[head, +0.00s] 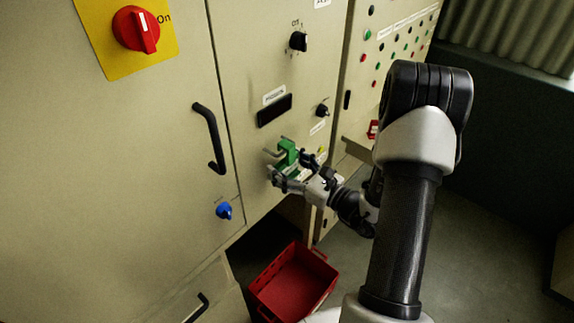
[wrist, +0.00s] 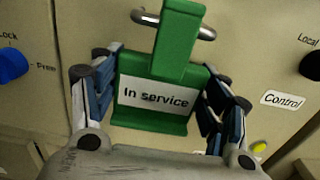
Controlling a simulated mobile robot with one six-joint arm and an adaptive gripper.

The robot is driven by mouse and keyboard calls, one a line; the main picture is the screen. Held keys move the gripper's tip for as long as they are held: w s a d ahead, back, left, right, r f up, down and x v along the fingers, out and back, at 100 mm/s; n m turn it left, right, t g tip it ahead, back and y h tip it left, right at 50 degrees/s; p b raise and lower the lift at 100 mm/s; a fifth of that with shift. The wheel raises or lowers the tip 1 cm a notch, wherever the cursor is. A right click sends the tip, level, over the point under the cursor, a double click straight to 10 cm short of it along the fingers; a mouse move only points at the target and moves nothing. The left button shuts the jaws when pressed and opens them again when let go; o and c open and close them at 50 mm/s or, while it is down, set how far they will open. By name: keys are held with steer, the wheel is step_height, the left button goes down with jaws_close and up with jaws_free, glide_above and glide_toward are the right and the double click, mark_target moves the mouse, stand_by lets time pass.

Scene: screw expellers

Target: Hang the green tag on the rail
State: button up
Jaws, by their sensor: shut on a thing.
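The green tag (wrist: 152,97) reads "In service" and has a narrow upright neck; it also shows in the head view (head: 287,152). My gripper (wrist: 160,78) is shut on the tag, with blue-padded fingers at its left and right sides. In the head view my gripper (head: 291,167) is close to the cabinet front. The rail (wrist: 207,33) is a short metal bar on the cabinet, with ends showing on both sides of the tag's neck. The neck crosses in front of the rail. I cannot tell whether the tag's hook bears on it.
A blue knob (head: 224,211) and a black door handle (head: 211,140) are on the cabinet left of my gripper. Black knobs (head: 298,41) are above. A "Control" label (wrist: 283,101) is at right. A red bin (head: 321,252) stands on the floor below.

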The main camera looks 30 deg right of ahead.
steer(key=o, duration=1.1)
steer(key=shift+o, duration=0.2)
steer(key=shift+s, duration=0.15)
steer(key=v, duration=1.1)
steer(key=shift+s+d, duration=0.15)
steer(key=shift+s, duration=0.25)
steer(key=shift+r, duration=0.1)
